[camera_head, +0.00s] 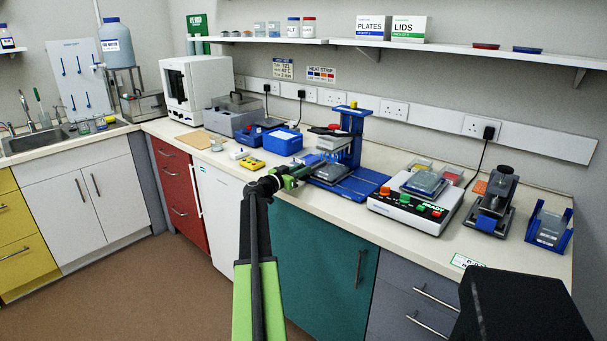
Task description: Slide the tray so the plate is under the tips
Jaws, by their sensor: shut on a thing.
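A blue pipetting stand (355,120) stands on the worktop right of my gripper. Its white and grey head (336,143) hangs over the blue base (362,186). A grey plate (333,173) sits low on the tray (318,181), at the front left of the stand. I cannot tell whether the plate is directly under the tips. My gripper (302,170) reaches in from the left and is shut at the tray's left end. My gripper hides the exact point of contact.
A white control box (410,207) with coloured buttons stands to the right. Free worktop (330,215) runs along the front edge.

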